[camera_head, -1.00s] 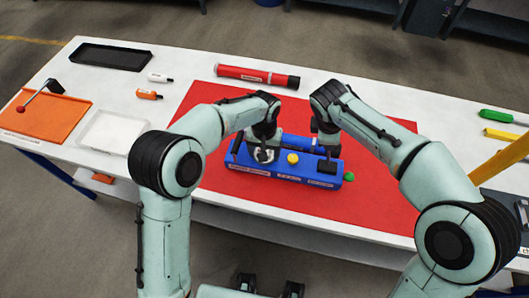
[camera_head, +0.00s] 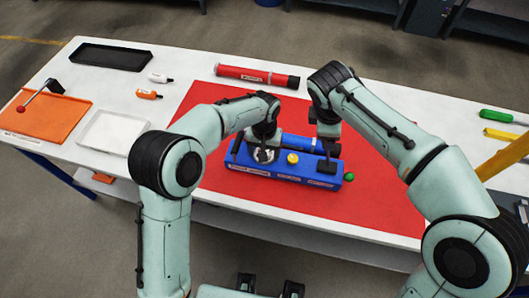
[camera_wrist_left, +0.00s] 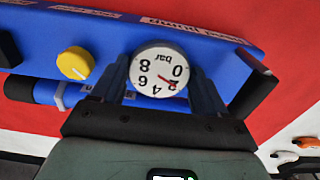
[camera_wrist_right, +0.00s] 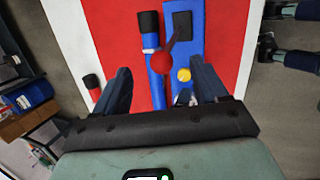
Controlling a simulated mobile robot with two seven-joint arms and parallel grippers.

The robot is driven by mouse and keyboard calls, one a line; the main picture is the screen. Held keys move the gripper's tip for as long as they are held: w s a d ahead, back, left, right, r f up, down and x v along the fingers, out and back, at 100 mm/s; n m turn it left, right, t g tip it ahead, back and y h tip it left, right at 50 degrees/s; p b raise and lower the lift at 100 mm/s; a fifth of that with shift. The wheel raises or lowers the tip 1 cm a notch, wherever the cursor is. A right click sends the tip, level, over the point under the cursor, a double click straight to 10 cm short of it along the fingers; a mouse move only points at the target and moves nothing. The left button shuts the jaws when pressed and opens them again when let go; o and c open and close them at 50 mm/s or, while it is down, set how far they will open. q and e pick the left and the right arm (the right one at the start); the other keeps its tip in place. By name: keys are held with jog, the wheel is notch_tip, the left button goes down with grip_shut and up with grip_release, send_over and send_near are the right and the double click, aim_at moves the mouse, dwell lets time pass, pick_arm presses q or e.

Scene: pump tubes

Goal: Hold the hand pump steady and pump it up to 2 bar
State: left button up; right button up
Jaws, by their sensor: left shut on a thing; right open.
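The blue hand pump (camera_head: 262,179) lies on the red mat, with a blue cylinder (camera_head: 298,143), a yellow knob (camera_head: 292,158) and a green end piece (camera_head: 349,177). My left gripper (camera_head: 264,148) is shut on the round white gauge (camera_wrist_left: 153,65), one finger at each side. The gauge reads upside down in the left wrist view; its red needle appears to point near the 2. My right gripper (camera_wrist_right: 160,72) is open above the pump. In the right wrist view, the lever's red ball (camera_wrist_right: 160,62) appears between its fingers, apart from them as far as I can see.
The red mat (camera_head: 205,108) covers the table's middle. A red tube (camera_head: 257,76) lies behind the pump. At left are a black tray (camera_head: 110,57), a white tray (camera_head: 113,131), an orange board (camera_head: 45,115) and small bottles (camera_head: 148,94). A green-handled tool (camera_head: 497,115) lies at right.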

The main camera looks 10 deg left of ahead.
dwell(0.3)
pick_arm(q)
jog(key=o, duration=1.8)
notch_tip(320, 180, up, 12)
jog(key=shift+s+f, duration=0.1)
